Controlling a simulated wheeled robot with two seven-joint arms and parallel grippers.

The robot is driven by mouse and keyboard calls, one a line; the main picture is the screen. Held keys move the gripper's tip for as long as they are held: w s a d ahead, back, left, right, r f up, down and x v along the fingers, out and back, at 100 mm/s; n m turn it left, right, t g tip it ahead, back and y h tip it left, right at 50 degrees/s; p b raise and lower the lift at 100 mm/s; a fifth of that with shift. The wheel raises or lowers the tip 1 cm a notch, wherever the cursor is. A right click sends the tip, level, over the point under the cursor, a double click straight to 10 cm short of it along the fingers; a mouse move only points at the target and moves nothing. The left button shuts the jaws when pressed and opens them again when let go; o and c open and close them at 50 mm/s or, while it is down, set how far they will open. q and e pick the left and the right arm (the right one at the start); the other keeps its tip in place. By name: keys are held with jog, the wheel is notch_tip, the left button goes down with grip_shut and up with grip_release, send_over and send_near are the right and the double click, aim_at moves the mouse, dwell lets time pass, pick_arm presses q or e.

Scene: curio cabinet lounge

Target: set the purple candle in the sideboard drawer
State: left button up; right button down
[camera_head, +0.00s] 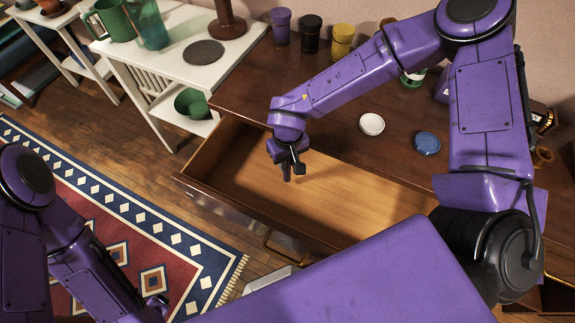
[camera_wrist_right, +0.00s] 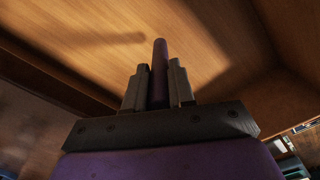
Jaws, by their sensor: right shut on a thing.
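The sideboard (camera_head: 255,84) is dark brown, with its drawer (camera_head: 350,200) pulled open. The drawer's pale wooden floor looks bare. My right gripper (camera_head: 288,163) is over the open drawer, pointing down, and is shut on the slim purple candle (camera_wrist_right: 159,65). In the right wrist view the candle stands out between the two fingers (camera_wrist_right: 157,85), with the drawer's wooden floor beyond. In the head view only a small end of the candle (camera_head: 287,176) shows below the fingers. I cannot tell whether it touches the floor. My left gripper (camera_head: 157,301) is low at the left, its opening unclear.
A white lid (camera_head: 371,124) and a blue lid (camera_head: 427,143) lie on the sideboard top. Purple (camera_head: 281,25), black (camera_head: 311,34) and yellow (camera_head: 342,42) canisters stand at its back. A white side table (camera_head: 170,65) adjoins it at left. A patterned rug (camera_head: 120,215) covers the floor.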

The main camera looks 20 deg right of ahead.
jog(key=f, duration=0.3)
jog(key=shift+w+f, duration=0.25)
jog(key=shift+f, duration=0.1)
jog(key=shift+s, duration=0.1)
jog(key=c, duration=1)
grip_release()
jog(key=shift+f, duration=0.1)
jog(key=shift+o, duration=0.2)
notch_tip(320, 180, up, 12)
jog(key=shift+r+p, duration=0.2)
jog(key=shift+p, duration=0.15)
